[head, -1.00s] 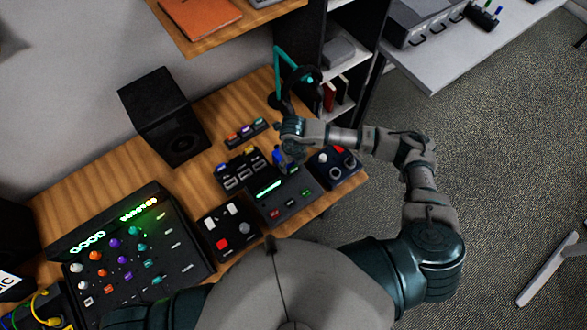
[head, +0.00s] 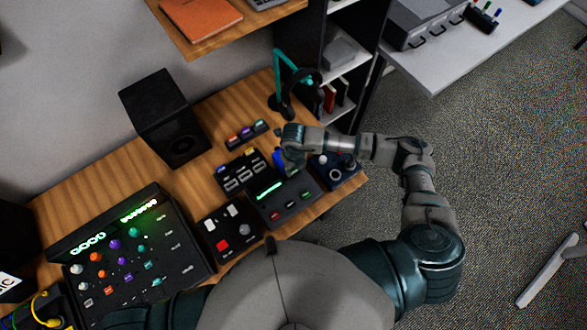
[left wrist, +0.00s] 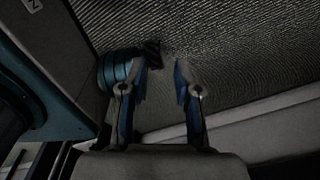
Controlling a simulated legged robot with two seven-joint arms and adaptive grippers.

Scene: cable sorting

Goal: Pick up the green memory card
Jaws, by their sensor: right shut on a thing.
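My right gripper (head: 282,160) is low over the desk, beside the black slotted holder (head: 243,171) and at the back edge of the black console with a green light (head: 284,196). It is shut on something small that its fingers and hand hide. I cannot clearly make out the green memory card. Small blue and yellow pieces show at the slotted holder's back edge. My left gripper (left wrist: 161,75) is open and empty in the left wrist view, with the carpet behind it.
A rack of coloured pieces (head: 247,132) stands behind the slotted holder. Bare wood lies near the speaker.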

